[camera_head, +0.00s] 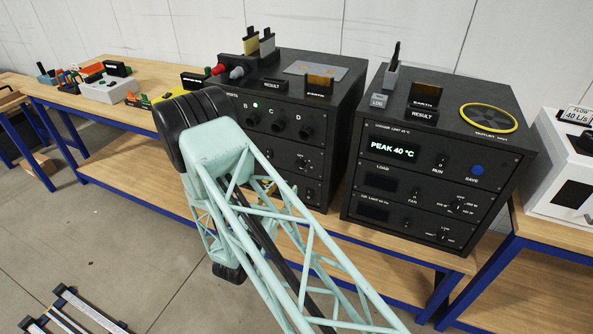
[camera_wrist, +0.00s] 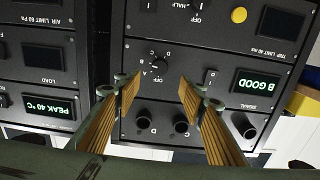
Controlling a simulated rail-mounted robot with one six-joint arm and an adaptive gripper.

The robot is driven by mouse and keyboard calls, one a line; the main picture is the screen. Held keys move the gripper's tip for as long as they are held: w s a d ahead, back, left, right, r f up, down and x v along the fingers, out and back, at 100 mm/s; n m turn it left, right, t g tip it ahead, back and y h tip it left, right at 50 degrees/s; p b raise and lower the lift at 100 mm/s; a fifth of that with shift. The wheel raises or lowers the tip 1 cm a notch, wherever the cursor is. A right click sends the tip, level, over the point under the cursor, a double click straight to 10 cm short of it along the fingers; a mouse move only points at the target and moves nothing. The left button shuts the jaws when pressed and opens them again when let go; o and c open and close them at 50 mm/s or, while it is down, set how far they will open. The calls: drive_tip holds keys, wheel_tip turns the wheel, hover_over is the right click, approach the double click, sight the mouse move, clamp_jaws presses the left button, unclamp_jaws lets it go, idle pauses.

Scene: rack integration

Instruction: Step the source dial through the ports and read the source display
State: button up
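The source dial (camera_wrist: 160,66) is a small black knob ringed by letters and OFF, upside down in the wrist view. It also shows in the head view (camera_head: 305,161); its pointer is too small to read. The source display (camera_wrist: 258,82) reads B GOOD in green in the wrist view; my arm hides it in the head view. My gripper (camera_wrist: 158,95) is open and empty, its fingertips apart on either side of the dial's line and seemingly short of it. In the head view my arm hides it. Ports B, C and D (camera_head: 304,132) show, with a green light (camera_head: 255,105) above B.
A small toggle switch (camera_wrist: 208,80) sits close beside the dial, near one finger. The neighbouring rack (camera_head: 430,165) stands to the right, its display (camera_head: 392,148) reading PEAK 40 °C. Loose plugs and blocks (camera_head: 262,45) stand on top of the source rack.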

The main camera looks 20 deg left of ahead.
sight(297, 167)
drive_tip(key=shift+w+d, duration=0.15)
drive_tip(key=shift+w, duration=1.95)
drive_tip(key=shift+w+d, duration=0.15)
drive_tip(key=shift+w, duration=2)
drive_tip(key=shift+w+d, duration=0.15)
drive_tip(key=shift+w, duration=1.95)
drive_tip(key=c, duration=0.8)
drive_tip(key=shift+c, duration=0.2)
drive_tip(key=shift+f+m+b, duration=0.15)
drive_tip(key=shift+m+b, duration=0.35)
drive_tip(key=shift+b, duration=0.45)
drive_tip(key=shift+m+b, duration=0.5)
drive_tip(key=shift+b, duration=0.15)
drive_tip(key=m+b, duration=0.3)
drive_tip(key=b, duration=0.1)
drive_tip(key=shift+m, duration=0.3)
drive_tip(key=m+b, duration=0.3)
drive_tip(key=b, duration=0.2)
drive_tip(key=shift+a+m, duration=0.1)
drive_tip(key=shift+m, duration=0.3)
drive_tip(key=shift+m+b, duration=0.3)
drive_tip(key=shift+b, duration=0.1)
